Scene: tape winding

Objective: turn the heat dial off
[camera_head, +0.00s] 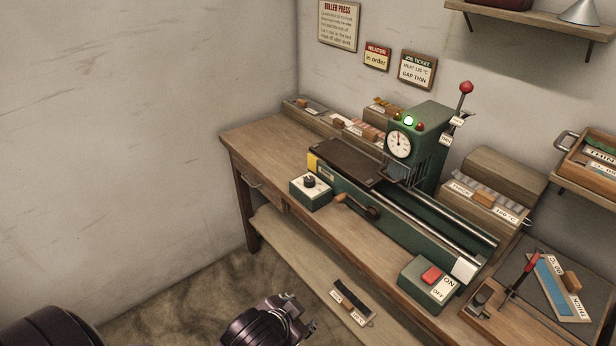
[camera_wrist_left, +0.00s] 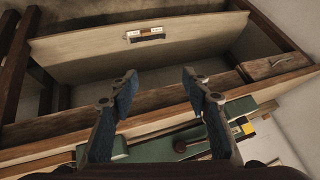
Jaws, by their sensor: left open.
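The heat dial is a black knob (camera_head: 310,181) on a small green box (camera_head: 311,194) at the front left of the roller press. Which way its pointer faces is too small to tell. The dial (camera_wrist_left: 240,121) also seems to show in the left wrist view, right of the fingers. My left gripper (camera_head: 299,316) is low in the head view, in front of the bench and apart from the dial. In the left wrist view its blue-padded fingers (camera_wrist_left: 160,84) are spread and empty. My right gripper is not in view.
The bench (camera_head: 262,135) carries the green press (camera_head: 430,130) with a lit green lamp. A crank (camera_head: 358,206) is right of the dial box. A red switch box (camera_head: 430,278) stands further right. A low shelf (camera_head: 300,255) lies beneath the bench, with floor at left.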

